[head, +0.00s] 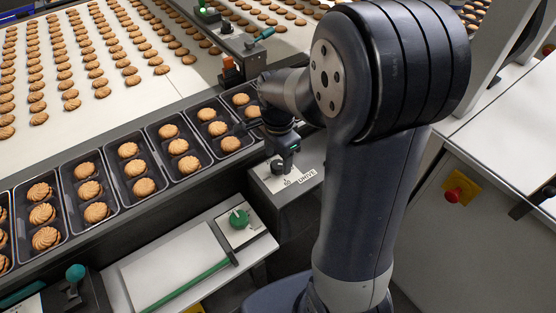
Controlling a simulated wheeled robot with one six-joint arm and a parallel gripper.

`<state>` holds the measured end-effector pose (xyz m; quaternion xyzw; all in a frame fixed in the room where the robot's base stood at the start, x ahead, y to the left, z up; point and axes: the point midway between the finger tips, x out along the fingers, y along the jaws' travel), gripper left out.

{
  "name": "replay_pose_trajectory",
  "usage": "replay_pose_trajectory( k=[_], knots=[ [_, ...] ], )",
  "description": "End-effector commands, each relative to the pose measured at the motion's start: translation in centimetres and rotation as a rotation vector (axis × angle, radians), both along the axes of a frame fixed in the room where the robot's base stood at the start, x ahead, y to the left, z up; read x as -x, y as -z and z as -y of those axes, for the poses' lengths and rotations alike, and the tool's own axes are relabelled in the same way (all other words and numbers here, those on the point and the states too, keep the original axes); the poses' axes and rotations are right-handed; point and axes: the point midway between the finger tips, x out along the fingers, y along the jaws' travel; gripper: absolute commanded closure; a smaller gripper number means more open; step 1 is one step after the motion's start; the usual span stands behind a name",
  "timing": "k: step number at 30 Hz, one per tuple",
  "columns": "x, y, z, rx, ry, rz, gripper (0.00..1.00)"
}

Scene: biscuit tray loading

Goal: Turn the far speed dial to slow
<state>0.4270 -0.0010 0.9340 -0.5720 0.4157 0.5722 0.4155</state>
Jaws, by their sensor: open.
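My gripper (285,155) points down just above a dark dial (279,167) on a small pale panel beside the tray conveyor. The jaws are open, and whether they touch the dial is hard to tell. The panel (301,183) has a printed label at its front edge, too small to read surely. A green dial (239,218) sits on a separate white plate, nearer and to the left. A dark knob (226,28) stands on the far rail across the belt. I cannot tell which of these is the far speed dial, nor read any dial's setting.
My arm covers much of the right centre. Black trays (115,216) with biscuits line the near conveyor. Rows of biscuits lie on the pale belt (150,88). A red button on a yellow plate (462,188) is on the right cabinet. A teal-topped lever (75,273) stands lower left.

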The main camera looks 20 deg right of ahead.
Motion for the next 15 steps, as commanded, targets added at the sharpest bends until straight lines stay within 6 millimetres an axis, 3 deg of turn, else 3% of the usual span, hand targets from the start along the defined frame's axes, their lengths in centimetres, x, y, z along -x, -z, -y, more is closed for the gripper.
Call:
replay_pose_trajectory(
  k=[6, 15],
  knots=[
    [0.0, 1.8, 0.0, 0.0, 0.0, 0.0, 0.43],
    [0.0, 2.0, 0.0, 0.0, 0.0, 0.001, 0.44]
  ],
)
